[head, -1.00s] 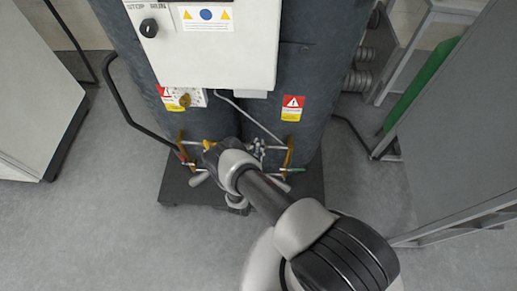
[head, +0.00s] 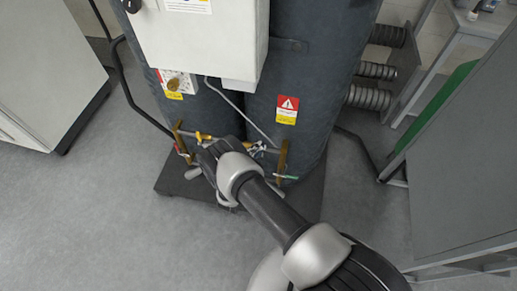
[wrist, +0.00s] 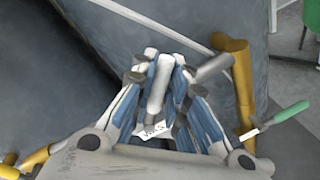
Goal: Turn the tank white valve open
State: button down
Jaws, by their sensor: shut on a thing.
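The white valve handle (wrist: 158,85) is in the middle of the wrist view, between my gripper's (wrist: 160,68) two blue-and-grey fingers. The fingers are closed in on both sides of it. A small white tag (wrist: 153,130) with dark lettering shows below the handle, between the fingers. In the head view my arm reaches to the pipework at the foot of the dark tanks (head: 315,85). The gripper's fingers and the white handle cannot be made out there behind my wrist.
A green-handled valve (wrist: 288,114) sits right of my gripper, near a brass pipe (wrist: 238,85); a yellow handle (wrist: 10,172) is at lower left. A control box (head: 205,45) hangs above. Grey cabinets stand left (head: 45,75) and right (head: 465,170). Floor is clear at lower left.

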jog(key=shift+s+d+f+m, duration=0.15)
jog(key=shift+f+m, duration=0.15)
jog(key=shift+m, duration=0.1)
jog(key=c, duration=1.6)
grip_release()
jog(key=shift+r, duration=0.1)
jog(key=shift+o, duration=0.2)
jog(key=v, duration=1.2)
jog(key=shift+r, duration=0.15)
